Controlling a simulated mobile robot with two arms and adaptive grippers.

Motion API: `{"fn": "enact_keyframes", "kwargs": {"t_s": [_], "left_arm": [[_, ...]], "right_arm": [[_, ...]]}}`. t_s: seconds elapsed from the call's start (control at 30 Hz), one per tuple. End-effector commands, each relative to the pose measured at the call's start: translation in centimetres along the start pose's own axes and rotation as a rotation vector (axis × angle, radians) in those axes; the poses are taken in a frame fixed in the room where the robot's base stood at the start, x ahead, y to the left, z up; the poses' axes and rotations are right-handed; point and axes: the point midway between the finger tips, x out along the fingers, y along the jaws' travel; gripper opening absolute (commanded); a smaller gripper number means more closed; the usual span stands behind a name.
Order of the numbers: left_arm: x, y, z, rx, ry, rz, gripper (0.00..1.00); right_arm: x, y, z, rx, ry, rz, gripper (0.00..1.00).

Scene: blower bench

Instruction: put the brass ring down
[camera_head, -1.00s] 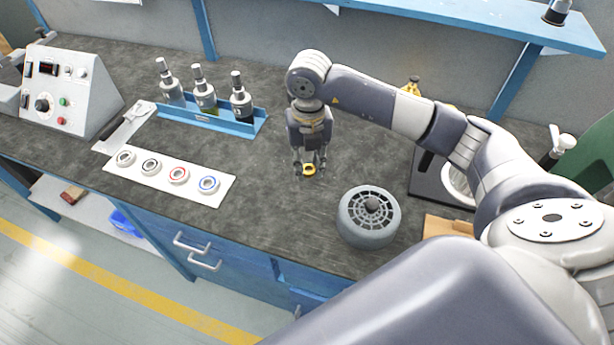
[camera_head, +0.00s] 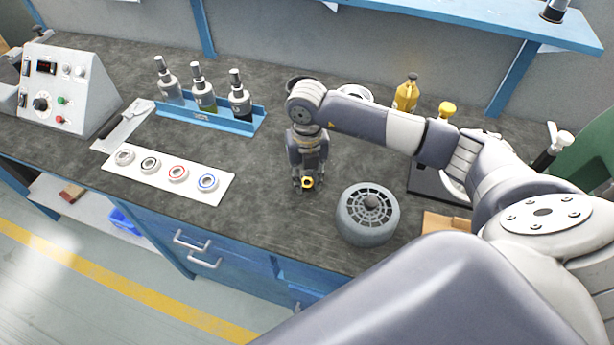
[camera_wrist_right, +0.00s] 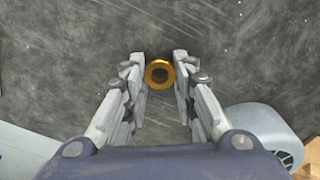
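The brass ring (camera_head: 307,183) is small and gold-yellow with a dark hole. It is between the fingertips of my right gripper (camera_head: 308,185), over the dark bench top left of the grey round blower part. I cannot tell whether the ring touches the bench. My left gripper is not in view.
The grey blower part (camera_head: 367,214) stands close by on the right. A white strip with several rings (camera_head: 140,176) lies to the left. Behind it, a blue rack (camera_head: 211,119) holds bottles. The bench between strip and blower is clear.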

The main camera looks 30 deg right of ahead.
Motion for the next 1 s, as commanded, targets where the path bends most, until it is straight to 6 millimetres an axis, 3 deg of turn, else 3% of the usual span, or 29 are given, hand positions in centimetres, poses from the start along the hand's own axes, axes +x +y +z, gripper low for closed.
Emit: {"fn": "enact_keyframes", "kwargs": {"t_s": [0.07,0.37,0.57,1.0], "left_arm": [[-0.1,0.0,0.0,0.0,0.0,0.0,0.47],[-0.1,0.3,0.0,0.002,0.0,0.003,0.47],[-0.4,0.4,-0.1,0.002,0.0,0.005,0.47],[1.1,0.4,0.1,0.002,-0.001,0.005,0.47]], "right_arm": [[-0.1,0.0,0.0,0.0,0.0,0.0,0.44],[-0.1,0.0,0.0,0.0,0.0,0.0,0.44],[-1.5,0.1,0.1,-0.001,-0.004,0.002,0.44],[-10.5,0.0,0.1,0.0,-0.004,0.002,0.44]]}}
